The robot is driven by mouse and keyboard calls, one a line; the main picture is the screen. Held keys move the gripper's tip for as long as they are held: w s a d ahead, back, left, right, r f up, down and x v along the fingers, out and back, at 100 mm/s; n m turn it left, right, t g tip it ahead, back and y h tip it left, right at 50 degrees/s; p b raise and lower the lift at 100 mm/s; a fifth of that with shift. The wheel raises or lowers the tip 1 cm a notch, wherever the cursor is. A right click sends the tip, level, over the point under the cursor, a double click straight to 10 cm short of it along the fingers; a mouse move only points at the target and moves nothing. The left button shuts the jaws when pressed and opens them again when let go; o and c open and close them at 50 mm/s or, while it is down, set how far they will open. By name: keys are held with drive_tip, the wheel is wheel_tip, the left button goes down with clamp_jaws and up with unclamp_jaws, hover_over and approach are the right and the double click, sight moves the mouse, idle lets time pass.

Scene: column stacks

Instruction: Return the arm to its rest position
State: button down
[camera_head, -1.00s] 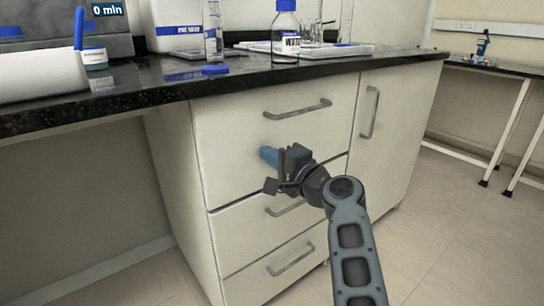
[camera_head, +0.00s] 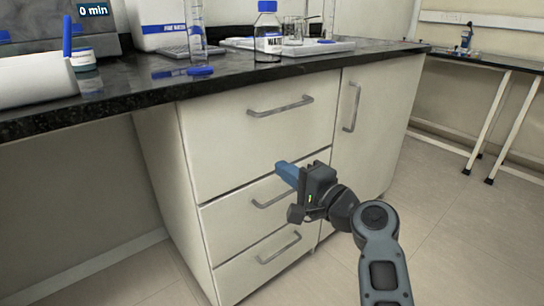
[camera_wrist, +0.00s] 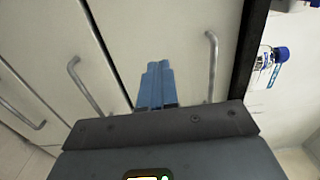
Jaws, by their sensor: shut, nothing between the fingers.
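My gripper (camera_head: 283,166) has blue fingers that are closed together with nothing between them. In the head view it hangs below the counter, in front of the drawer fronts, with my arm reaching in from the lower right. In the wrist view the shut blue fingers (camera_wrist: 156,84) point toward the pale cabinet front. A gap to the drawer fronts seems to be there, but its size is hard to tell.
The cabinet (camera_head: 255,140) has closed drawers and a closed door with grey handles. The black countertop (camera_head: 225,75) above holds a blue-capped bottle (camera_head: 268,35), a cylinder (camera_head: 197,30) and trays. Open floor (camera_head: 445,230) lies to the right, before a side bench (camera_head: 500,63).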

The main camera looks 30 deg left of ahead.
drive_tip(key=s+d+f+m+t+h, duration=0.1)
drive_tip(key=s+d+f+t+h, duration=0.2)
drive_tip(key=d+f, duration=0.7)
drive_tip(key=s+d+f+t+h, duration=0.2)
drive_tip(key=s+d+f+h, duration=0.2)
drive_tip(key=s+d+f, duration=0.55)
drive_tip(key=s+d+f+n+t+h, duration=0.1)
drive_tip(key=s+d+h, duration=0.2)
drive_tip(key=s+d, duration=0.6)
drive_tip(key=s+d+f+t+h, duration=0.1)
drive_tip(key=s+d+h, duration=0.2)
drive_tip(key=s+d, duration=0.65)
drive_tip(key=s+d+r+n+t+h, duration=0.2)
drive_tip(key=s+d+r+n+h, duration=0.35)
drive_tip(key=s+r, duration=0.9)
wheel_tip(320, 180, up, 25)
drive_tip(key=d+m+y+p, duration=0.1)
drive_tip(key=d+p, duration=0.1)
drive_tip(key=p, duration=2.3)
drive_tip(key=shift+s, duration=0.3)
